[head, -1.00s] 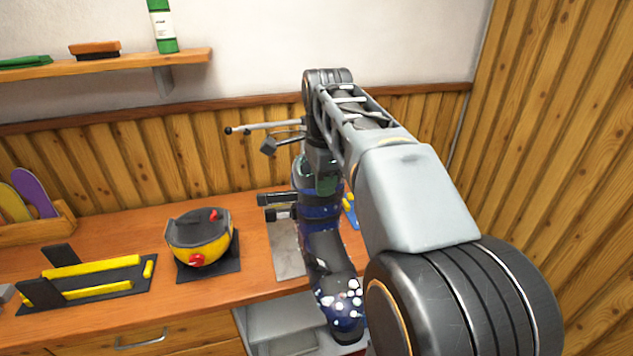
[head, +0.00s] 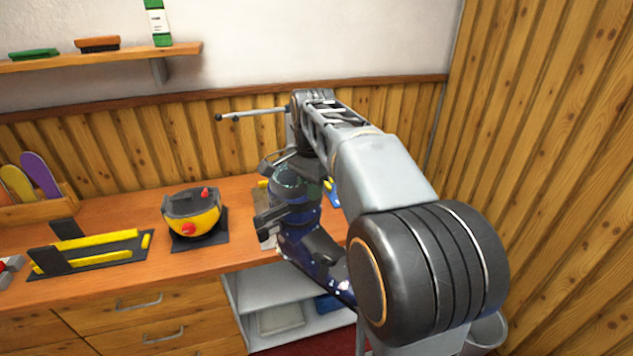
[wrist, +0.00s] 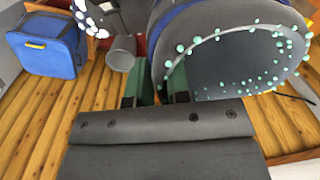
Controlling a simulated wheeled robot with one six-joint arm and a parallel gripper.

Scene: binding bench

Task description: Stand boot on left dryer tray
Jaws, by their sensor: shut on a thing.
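The boot (head: 296,208) is dark blue with white spots. It hangs tilted in front of the bench edge, its toe down and to the right. In the wrist view its cuff rim with pale green dots (wrist: 235,75) fills the upper right. My gripper (wrist: 160,88) is shut on the boot's upper rim, with green pads on either side of the wall. In an open compartment under the bench lie a pale grey tray (head: 281,318) at left and a blue one (head: 327,303) at right. I cannot tell for certain whether these are the dryer trays.
A yellow and black helmet-like object (head: 192,215) and a black-and-yellow rack (head: 90,252) stand on the bench (head: 150,285). A bucket (head: 487,332) stands at lower right. A blue bag (wrist: 45,48) is on the wooden surface in the wrist view. A wood-panelled wall closes the right side.

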